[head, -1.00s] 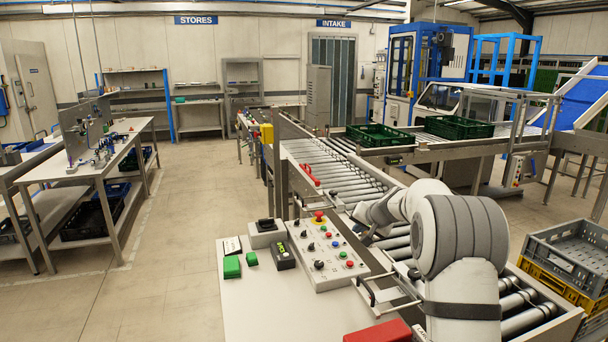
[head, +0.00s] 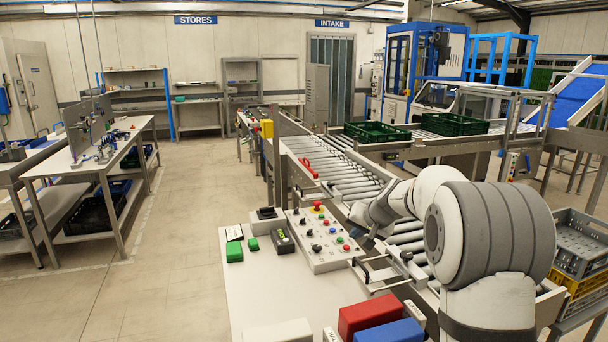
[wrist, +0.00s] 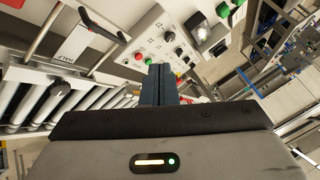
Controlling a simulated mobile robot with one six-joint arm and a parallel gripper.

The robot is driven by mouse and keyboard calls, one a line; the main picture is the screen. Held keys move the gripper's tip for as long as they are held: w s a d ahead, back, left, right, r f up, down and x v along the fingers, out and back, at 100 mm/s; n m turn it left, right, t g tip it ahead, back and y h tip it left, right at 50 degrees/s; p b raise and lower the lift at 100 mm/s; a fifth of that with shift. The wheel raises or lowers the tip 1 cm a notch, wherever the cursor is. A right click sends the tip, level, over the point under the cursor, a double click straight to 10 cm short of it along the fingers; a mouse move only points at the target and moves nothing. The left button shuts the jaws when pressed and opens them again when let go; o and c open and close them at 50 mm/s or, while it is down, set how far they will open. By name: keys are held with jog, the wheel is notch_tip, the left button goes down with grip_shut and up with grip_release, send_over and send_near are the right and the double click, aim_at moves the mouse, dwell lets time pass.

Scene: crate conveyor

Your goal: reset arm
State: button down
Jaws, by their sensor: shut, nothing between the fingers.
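My gripper (wrist: 158,85) is shut and empty in the wrist view, its dark fingers pressed together in front of the control panel (wrist: 150,35). In the head view my arm reaches over the roller conveyor, and the gripper (head: 372,240) shows small and partly hidden by my arm near the panel's right edge. The control panel (head: 310,240) has a red stop button and several coloured buttons, and stands on the pale bench (head: 262,290). I cannot tell the exact gap between the fingers and the panel.
The roller conveyor (head: 325,170) runs behind the bench, with two green crates (head: 377,134) beyond it. Red (head: 368,314) and blue (head: 390,332) blocks lie at the bench front. Grey and yellow crates (head: 580,245) are stacked at right.

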jog(key=s+f+n+g+h+b, duration=0.1)
jog(key=s+f+b, duration=0.1)
jog(key=s, duration=1.1)
jog(key=s+f+n+g+h+b, duration=0.1)
jog(key=s+f, duration=0.4)
jog(key=s, duration=0.9)
jog(key=s+f+n+g+h+b, duration=0.1)
jog(key=s+b, duration=0.4)
jog(key=s, duration=0.9)
notch_tip(320, 180, down, 2)
jog(key=shift+s+d+f+g+h, duration=0.15)
jog(key=shift+d+f+g+h, duration=0.25)
jog(key=shift+g, duration=0.4)
